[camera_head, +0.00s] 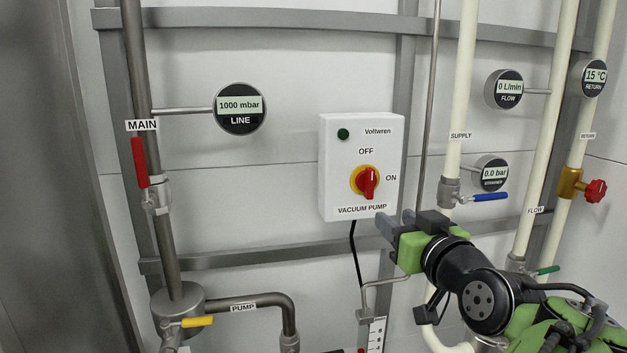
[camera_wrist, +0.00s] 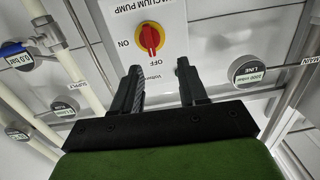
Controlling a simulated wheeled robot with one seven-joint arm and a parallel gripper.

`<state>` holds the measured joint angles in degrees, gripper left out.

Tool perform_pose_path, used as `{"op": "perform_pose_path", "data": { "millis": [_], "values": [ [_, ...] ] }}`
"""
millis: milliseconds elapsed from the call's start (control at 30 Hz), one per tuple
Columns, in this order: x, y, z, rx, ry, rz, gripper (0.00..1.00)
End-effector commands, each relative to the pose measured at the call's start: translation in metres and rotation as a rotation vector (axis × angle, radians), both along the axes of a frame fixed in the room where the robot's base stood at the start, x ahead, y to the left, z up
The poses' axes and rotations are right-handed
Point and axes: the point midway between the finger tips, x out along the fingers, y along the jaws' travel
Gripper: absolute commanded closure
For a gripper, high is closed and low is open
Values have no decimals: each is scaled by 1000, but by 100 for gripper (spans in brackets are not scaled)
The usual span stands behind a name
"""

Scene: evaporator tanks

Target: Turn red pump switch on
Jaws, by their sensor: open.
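The red pump switch (camera_head: 368,182) is a red handle on a yellow disc, on the front of a white box (camera_head: 335,160) marked VACUUM PUMP. Its handle stands roughly upright, with OFF above and ON to the right. In the wrist view, upside down, the switch (camera_wrist: 150,38) shows just beyond the fingertips. My gripper (camera_head: 396,222) is open and empty, at the box's lower right corner in the head view. In the wrist view the two fingers of my gripper (camera_wrist: 158,68) are apart, with nothing between them. No contact with the switch shows.
A dark green lamp (camera_head: 343,134) is on the box. The supply pipe (camera_head: 459,100) with a blue-handled valve (camera_head: 489,197) stands right of the box. A line gauge (camera_head: 239,109) and a red main valve handle (camera_head: 139,162) are left. Bare wall separates the box and gauge.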

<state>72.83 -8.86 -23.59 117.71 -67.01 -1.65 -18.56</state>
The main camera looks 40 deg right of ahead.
Motion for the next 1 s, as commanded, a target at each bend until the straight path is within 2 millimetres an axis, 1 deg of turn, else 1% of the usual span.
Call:
{"op": "perform_pose_path", "data": {
  "millis": [33, 67, 100, 167, 267, 600, 700, 833, 1000],
  "values": [
    [-10, -10, 7, -19, -18, -28, 57],
    [-14, -13, 10, -28, -26, -37, 57],
    [-16, -16, 12, -35, -34, -43, 57],
    [-11, -19, 13, -37, -35, -42, 57],
    [5, -27, 13, -36, -33, -37, 57],
    [80, -70, 14, -35, -34, -36, 57],
    [98, -81, 14, -35, -34, -37, 57],
    [114, -91, 13, -35, -34, -38, 57],
    [120, -95, 11, -36, -33, -41, 57]
  ]
}}
